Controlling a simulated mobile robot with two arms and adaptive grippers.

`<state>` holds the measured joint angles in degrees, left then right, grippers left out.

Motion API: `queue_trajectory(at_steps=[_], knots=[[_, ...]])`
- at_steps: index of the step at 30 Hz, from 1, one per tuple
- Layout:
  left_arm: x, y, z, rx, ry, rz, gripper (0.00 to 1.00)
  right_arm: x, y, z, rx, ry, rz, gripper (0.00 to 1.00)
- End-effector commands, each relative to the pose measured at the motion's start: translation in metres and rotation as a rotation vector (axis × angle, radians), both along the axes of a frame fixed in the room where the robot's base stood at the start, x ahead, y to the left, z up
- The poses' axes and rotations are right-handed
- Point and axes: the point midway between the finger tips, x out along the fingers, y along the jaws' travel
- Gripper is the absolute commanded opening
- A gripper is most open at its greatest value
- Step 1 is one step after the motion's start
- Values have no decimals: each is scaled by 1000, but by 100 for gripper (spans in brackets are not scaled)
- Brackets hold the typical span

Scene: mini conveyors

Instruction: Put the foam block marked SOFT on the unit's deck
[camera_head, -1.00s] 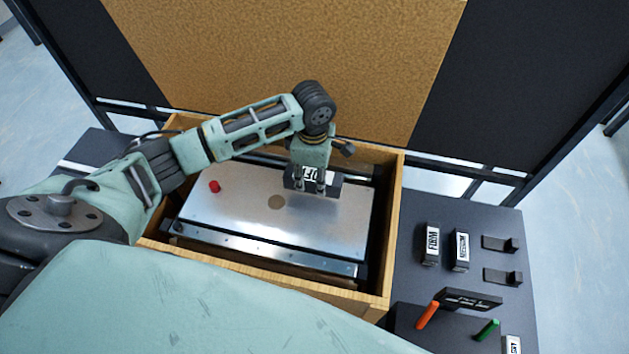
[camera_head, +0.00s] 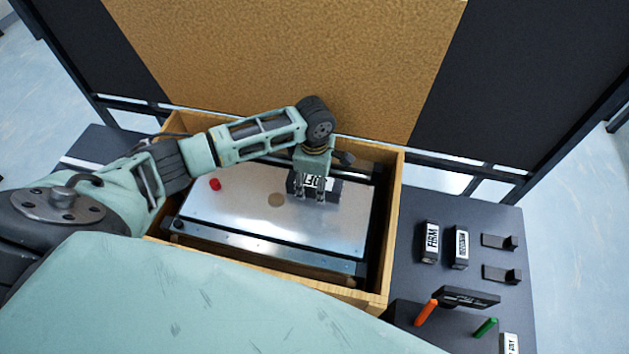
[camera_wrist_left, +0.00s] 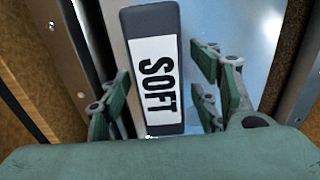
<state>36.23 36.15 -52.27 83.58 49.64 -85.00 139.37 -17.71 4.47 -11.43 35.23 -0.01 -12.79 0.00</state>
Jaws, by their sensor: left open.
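The foam block marked SOFT (camera_head: 332,190) is dark grey with a white label. It lies on the silver deck of the unit (camera_head: 235,220), near the deck's far right part. In the left wrist view the SOFT block (camera_wrist_left: 154,75) sits between the fingers, with a gap showing on its right side. My left gripper (camera_head: 309,194) is open around the block, its fingers reaching down in front of it in the head view. The fingers also show in the left wrist view (camera_wrist_left: 165,95). My right gripper is not in view.
The unit sits inside a wooden box (camera_head: 393,230) with raised walls. A red button (camera_head: 215,184) is on the deck's left. On the dark table to the right stand a FIRM block (camera_head: 431,242), another labelled block (camera_head: 461,246), empty holders, and orange (camera_head: 426,312) and green (camera_head: 486,328) pegs.

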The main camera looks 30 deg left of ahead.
Motion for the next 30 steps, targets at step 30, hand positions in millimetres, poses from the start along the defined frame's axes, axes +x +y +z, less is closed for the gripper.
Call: queue_trajectory(at_steps=[30], knots=[[0,0,119,-1,-1,-1,57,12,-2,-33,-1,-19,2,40]])
